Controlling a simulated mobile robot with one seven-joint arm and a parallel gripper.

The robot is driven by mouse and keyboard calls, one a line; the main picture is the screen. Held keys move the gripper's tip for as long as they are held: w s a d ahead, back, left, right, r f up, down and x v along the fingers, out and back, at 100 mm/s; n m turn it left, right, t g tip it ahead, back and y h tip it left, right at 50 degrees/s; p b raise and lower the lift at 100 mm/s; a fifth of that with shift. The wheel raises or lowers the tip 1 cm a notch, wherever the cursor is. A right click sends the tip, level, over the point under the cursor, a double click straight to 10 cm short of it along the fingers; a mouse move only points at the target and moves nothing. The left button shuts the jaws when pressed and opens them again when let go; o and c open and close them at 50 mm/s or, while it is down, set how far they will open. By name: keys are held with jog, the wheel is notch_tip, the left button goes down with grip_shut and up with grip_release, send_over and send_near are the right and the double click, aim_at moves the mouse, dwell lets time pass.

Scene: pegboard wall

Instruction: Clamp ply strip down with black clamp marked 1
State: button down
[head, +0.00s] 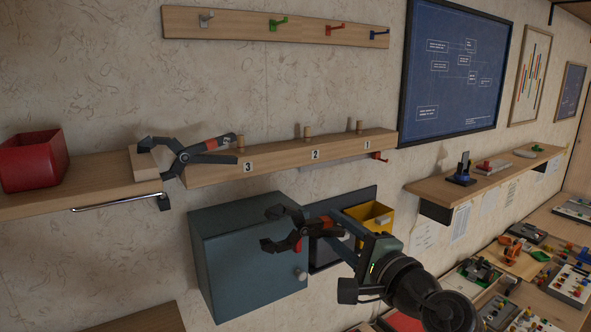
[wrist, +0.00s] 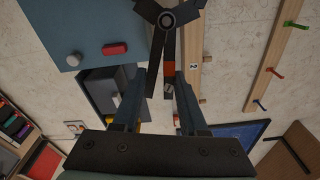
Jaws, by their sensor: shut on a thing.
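My gripper (head: 318,226) is in front of the blue-grey cabinet, below the peg rail, and shut on a black clamp (head: 275,243). In the wrist view the clamp (wrist: 168,45) points away from my fingers, its orange-and-black handle between them. No number on it is readable. A pale wood piece, perhaps the ply strip (head: 146,164), is at the right end of the left shelf. A second black clamp (head: 180,160) with an orange handle lies across that end. Its jaws are near the pale piece; whether they grip it is unclear.
The wooden rail (head: 285,156) has pegs labelled 3, 2 and 1. A red bin (head: 32,160) stands on the left shelf, with a metal bar (head: 115,203) below. The cabinet (head: 245,255) and yellow bin (head: 375,218) are near my arm. The right workbench is cluttered.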

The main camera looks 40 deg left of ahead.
jog(key=s+a+r+n+g+p, duration=0.1)
jog(key=a+r+n, duration=0.1)
jog(key=a+r, duration=0.35)
jog(key=s+a+r+n+p, duration=0.1)
jog(key=a+r, duration=0.1)
jog(key=r, duration=0.6)
jog(key=s+a+p, duration=0.1)
jog(key=s+a, duration=0.3)
jog(key=s, duration=0.5)
jog(key=shift+f+y+p, duration=0.2)
jog(key=shift+y+p, duration=0.1)
jog(key=shift+p, duration=0.05)
jog(key=c, duration=0.8)
grip_release()
jog(key=shift+o, duration=0.2)
jog(key=shift+o, duration=0.8)
